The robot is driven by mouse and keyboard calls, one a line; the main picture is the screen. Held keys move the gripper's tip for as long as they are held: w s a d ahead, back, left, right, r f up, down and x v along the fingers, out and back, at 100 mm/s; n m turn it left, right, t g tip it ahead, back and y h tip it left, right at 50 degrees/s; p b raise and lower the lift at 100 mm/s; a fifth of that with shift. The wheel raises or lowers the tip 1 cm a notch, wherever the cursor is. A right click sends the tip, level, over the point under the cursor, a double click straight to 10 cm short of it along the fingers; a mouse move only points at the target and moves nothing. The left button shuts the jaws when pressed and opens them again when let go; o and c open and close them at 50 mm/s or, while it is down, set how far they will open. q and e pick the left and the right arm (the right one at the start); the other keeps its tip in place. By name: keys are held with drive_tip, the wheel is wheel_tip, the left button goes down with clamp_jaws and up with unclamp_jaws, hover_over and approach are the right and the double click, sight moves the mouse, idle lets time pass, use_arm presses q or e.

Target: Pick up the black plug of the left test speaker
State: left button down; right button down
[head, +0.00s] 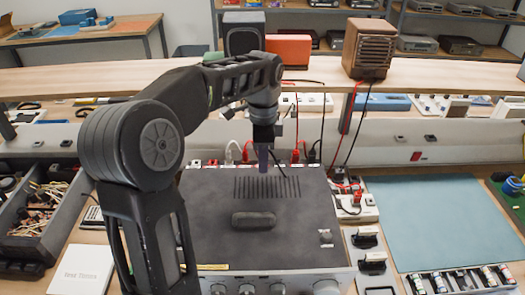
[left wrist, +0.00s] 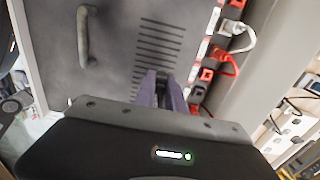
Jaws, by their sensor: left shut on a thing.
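My left gripper (head: 264,170) points down above the rear part of the dark hifi amplifier (head: 207,228), near its vent slots. In the left wrist view its two purple-grey fingers (left wrist: 163,90) are close together. They are shut on the black plug, which is mostly hidden between them; a thin dark cable shows beside the fingers in the head view. A dark grey speaker (head: 243,35) and a wooden speaker (head: 369,48) stand on the shelf behind. Red and black leads hang from the wooden one. My right gripper is not in view.
A row of sockets with a white plug (left wrist: 241,30) and red plugs (left wrist: 228,62) runs behind the amplifier. A dark oblong handle-like piece (head: 254,220) lies on its top. A blue-green mat (head: 435,220) is clear at right; a parts bin (head: 45,215) stands at left.

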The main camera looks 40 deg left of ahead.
use_arm(q)
drive_tip(key=s+d, duration=0.2)
drive_tip(key=s+d+b, duration=0.1)
drive_tip(key=s+d, duration=0.1)
drive_tip(key=s, duration=0.1)
drive_tip(key=shift+s+d, duration=0.15)
drive_tip(key=shift+s, duration=0.2)
idle(0.5)
